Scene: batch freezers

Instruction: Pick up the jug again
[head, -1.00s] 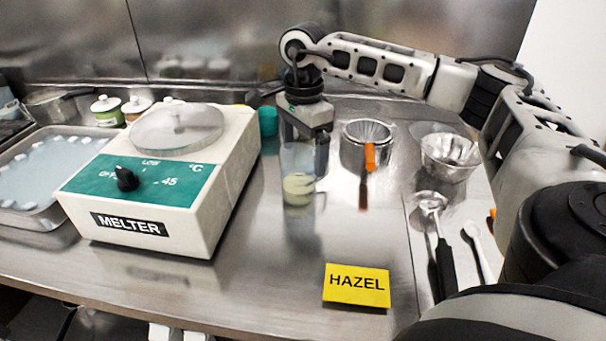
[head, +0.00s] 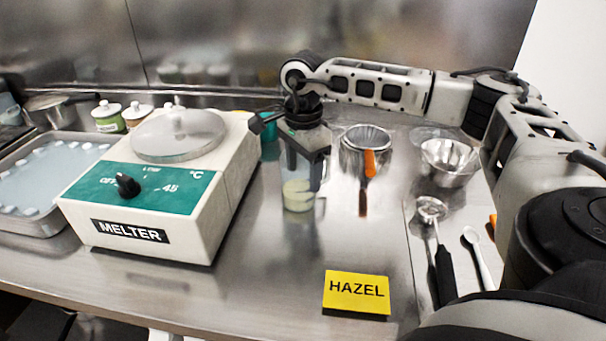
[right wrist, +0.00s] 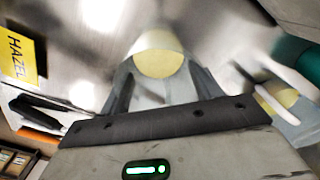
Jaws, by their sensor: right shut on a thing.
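The jug (head: 298,193) is clear, with a pale yellow-green content at its bottom, and stands upright in the middle of the steel counter. My right gripper (head: 306,160) points down at it from above and is shut on it; the gripper's body hides the jug's top. In the right wrist view the jug (right wrist: 158,58) shows blurred between the fingers, with the yellowish content inside. I cannot tell whether the jug's base touches the counter. My left gripper is not in view.
A white melter (head: 150,200) with a round lid stands left of the jug. A metal pot (head: 362,155) with an orange-handled tool and a steel bowl (head: 450,165) stand right. A yellow HAZEL card (head: 356,293) lies in front. The counter between is clear.

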